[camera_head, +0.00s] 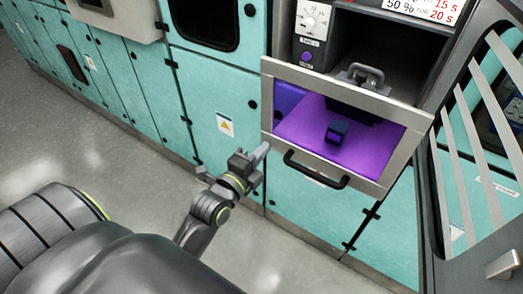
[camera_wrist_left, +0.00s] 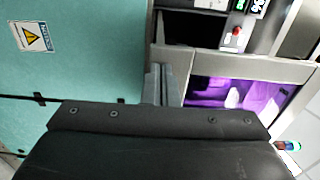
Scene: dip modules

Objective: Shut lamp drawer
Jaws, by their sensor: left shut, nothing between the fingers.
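The lamp drawer (camera_head: 395,107) has a metal-framed window front and a black bar handle (camera_head: 315,170). It appears pulled out from the dark opening above and behind it; how far is hard to tell. Purple light fills its inside, where a small dark block (camera_head: 337,131) sits. My left gripper (camera_head: 262,152) is shut and empty, with its fingertips close to the left edge of the drawer front. Whether they touch it I cannot tell. In the left wrist view the shut fingers (camera_wrist_left: 160,83) show left of the purple window (camera_wrist_left: 240,92). My right gripper is not in view.
Teal cabinet doors (camera_head: 215,100) flank the drawer, one with a yellow warning label (camera_head: 225,124). A metal clamp handle (camera_head: 365,78) stands in the dark opening. A slatted grey door (camera_head: 480,130) is at the right. The grey floor (camera_head: 90,150) at left is clear.

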